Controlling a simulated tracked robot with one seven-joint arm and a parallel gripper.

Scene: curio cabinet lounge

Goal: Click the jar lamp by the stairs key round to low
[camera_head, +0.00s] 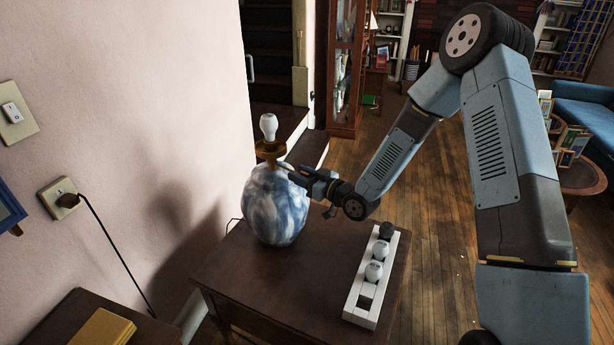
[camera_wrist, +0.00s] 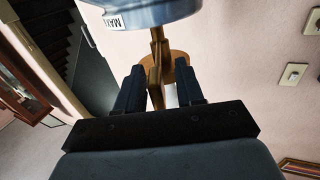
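The jar lamp (camera_head: 276,212) stands on the dark side table, its round body marbled blue and white. A brass collar (camera_head: 270,149) and a bare white bulb (camera_head: 268,127) sit on top. My gripper (camera_head: 300,172) is at the jar's upper right shoulder, just below the collar. In the wrist view, my two dark fingers (camera_wrist: 160,88) are apart. A narrow brass piece (camera_wrist: 156,70), apparently the key, shows between them, with the round brass collar (camera_wrist: 183,72) behind. I cannot tell whether a finger touches it. A blue-grey rounded surface with a lettered label fills the top of that view.
A white rack (camera_head: 362,308) with bulbs stands at the right of the side table (camera_head: 245,272). A wall switch (camera_head: 11,113) and an outlet with a plugged cord (camera_head: 62,197) are at the left. The stairs and a glass cabinet (camera_head: 345,65) stand behind.

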